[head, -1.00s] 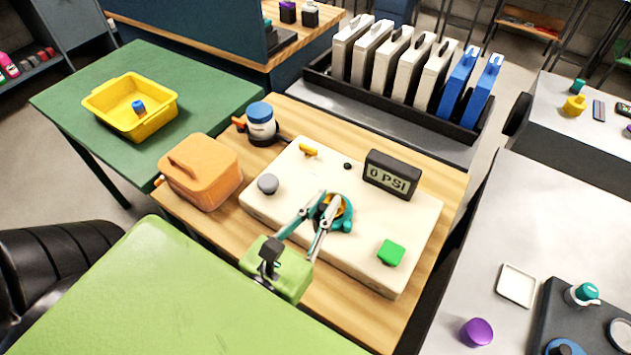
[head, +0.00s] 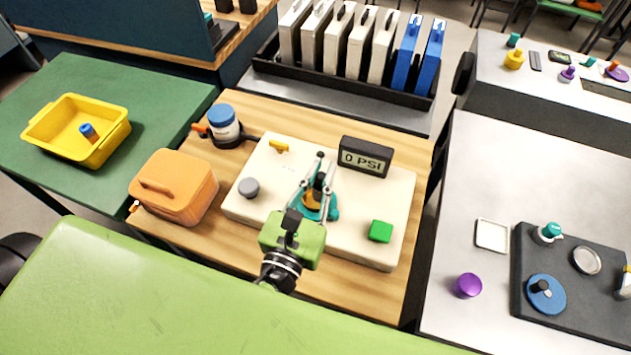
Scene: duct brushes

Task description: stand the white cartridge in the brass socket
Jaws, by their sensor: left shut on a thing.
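My left gripper (head: 326,160), with a green body, reaches over the cream board (head: 370,230). Its fingers are shut around an orange and dark part (head: 318,188) at the teal fixture (head: 333,211); the fingers partly hide it. I cannot tell whether this part is the brass socket or something standing in it. No white cartridge can be made out with certainty. A small white container with a teal cap (head: 547,233) stands at the dark tray on the right. A white jar with a blue lid (head: 223,124) stands behind the board. My right gripper is not in view.
On the board are a grey knob (head: 249,188), a green block (head: 380,231) and a gauge reading 0 PSI (head: 366,157). An orange box (head: 174,187) stands left of it. A black rack (head: 340,85) of white and blue panels stands behind.

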